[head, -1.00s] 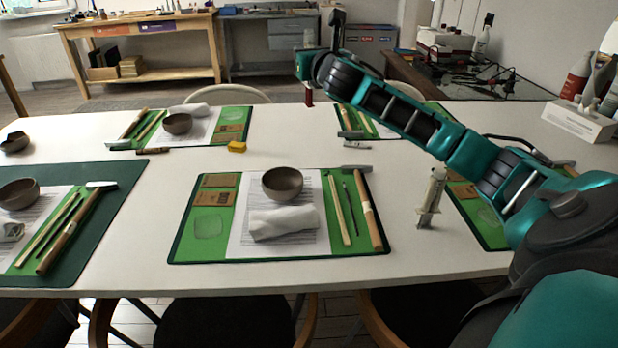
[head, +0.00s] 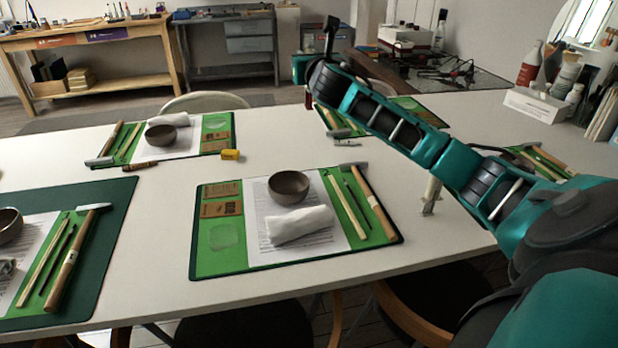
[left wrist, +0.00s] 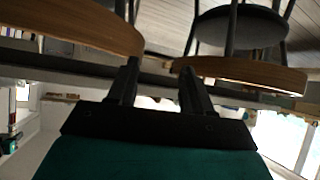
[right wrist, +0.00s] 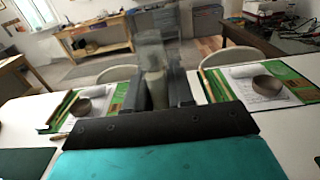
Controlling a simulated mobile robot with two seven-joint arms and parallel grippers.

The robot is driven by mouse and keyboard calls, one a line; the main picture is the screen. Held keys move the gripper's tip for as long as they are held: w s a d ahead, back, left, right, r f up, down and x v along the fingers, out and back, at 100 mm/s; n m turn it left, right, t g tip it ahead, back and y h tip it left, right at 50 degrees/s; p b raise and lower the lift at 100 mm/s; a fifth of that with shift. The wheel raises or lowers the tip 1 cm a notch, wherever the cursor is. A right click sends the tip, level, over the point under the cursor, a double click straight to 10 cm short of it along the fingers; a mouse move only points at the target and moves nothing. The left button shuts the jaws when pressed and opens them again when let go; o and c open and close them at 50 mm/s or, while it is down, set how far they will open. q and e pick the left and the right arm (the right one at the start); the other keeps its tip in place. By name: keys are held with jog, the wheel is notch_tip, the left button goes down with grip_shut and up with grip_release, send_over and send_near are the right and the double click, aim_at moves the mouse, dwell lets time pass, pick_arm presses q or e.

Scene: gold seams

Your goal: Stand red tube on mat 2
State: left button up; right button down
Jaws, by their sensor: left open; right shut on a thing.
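My right gripper (head: 308,88) is high above the far part of the table, shut on the red tube. A small dark red end of the tube (head: 309,101) shows below it in the head view. In the right wrist view, a blurred, greyish upright thing (right wrist: 152,62) stands between the fingers (right wrist: 160,92). Green mats lie on the table: front middle (head: 213,262), back left (head: 128,141) and back right (head: 408,103). I can read no numbers on them. My left gripper (left wrist: 158,88) is open and empty, out of the head view.
The mats hold bowls (head: 289,187), white cloths (head: 300,225) and tools. A pale upright syringe-like thing (head: 431,196) stands right of the front middle mat, partly behind my arm. Chairs (left wrist: 240,27) are near my left gripper.

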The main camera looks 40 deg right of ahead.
notch_tip(320, 180, down, 21)
jog(key=b, duration=0.8)
jog(key=shift+f, duration=0.15)
jog(key=c, duration=1.2)
grip_release()
jog(key=shift+f, duration=0.15)
jog(key=shift+c, duration=0.2)
jog(key=shift+o, duration=1.3)
jog(key=r+p+v, duration=0.1)
jog(key=p+v, duration=0.1)
jog(key=v, duration=1)
jog(key=shift+r+p, duration=0.35)
